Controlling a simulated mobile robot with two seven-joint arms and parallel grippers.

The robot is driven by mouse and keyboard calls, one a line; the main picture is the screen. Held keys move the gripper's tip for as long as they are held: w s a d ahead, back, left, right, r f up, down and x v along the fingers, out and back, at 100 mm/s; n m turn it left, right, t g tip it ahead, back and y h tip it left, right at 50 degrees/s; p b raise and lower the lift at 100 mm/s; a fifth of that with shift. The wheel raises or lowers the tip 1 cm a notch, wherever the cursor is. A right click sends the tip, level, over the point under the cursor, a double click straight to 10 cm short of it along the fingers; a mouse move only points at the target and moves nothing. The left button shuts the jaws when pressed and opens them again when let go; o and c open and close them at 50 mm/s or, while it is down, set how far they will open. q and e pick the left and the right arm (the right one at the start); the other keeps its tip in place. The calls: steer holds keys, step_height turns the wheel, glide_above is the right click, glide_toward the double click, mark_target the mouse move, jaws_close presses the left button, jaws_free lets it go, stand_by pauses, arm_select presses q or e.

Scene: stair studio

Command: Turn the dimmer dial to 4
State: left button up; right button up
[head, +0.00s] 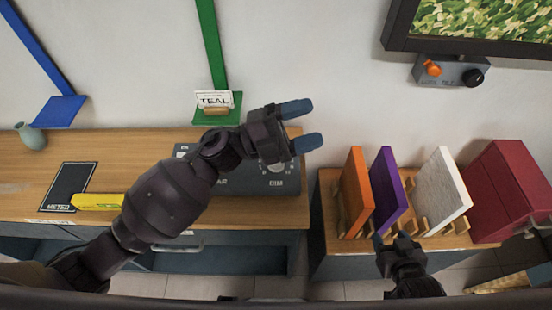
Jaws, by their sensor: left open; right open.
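A dark grey control box (235,190) sits on the wooden counter (155,150), marked "DIM" at its right end. A pale dial (277,168) with small marks around it shows there, partly hidden by my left gripper; its setting cannot be read. My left gripper (304,125) is open and empty. In the picture its fingers lie just above and right of the dial, pointing right; I cannot tell its height over the box. My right gripper (391,240) is open at the front edge of the right-hand cabinet, apart from the box.
Orange (355,190), purple (388,188) and white (442,188) panels stand in a wooden rack, beside a red case (508,190). A grey wall box (448,72) has an orange switch and black knob. A yellow bar (97,201) lies on the counter's left.

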arm_select(q)
steer(key=s+d+f+m+g+y+b, duration=0.3)
steer(key=f+m+g+y, duration=0.5)
steer(key=m+y, duration=0.4)
steer(key=w+a+f+m+t+y+b, duration=0.1)
steer(key=w+a+f+t+y+b, duration=0.1)
steer(key=w+a+t+y, duration=0.6)
steer(key=shift+g+y, duration=0.9)
steer(key=w+f, duration=0.1)
steer(key=f, duration=0.2)
steer(key=w+f, duration=0.1)
steer(key=f, duration=0.3)
steer(key=w+f+b, duration=0.1)
steer(key=f, duration=0.2)
steer(key=shift+f, duration=0.3)
arm_select(e)
step_height(320, 180, down, 7)
steer(key=s, duration=0.1)
steer(key=shift+g, duration=0.4)
steer(key=shift+f, duration=0.1)
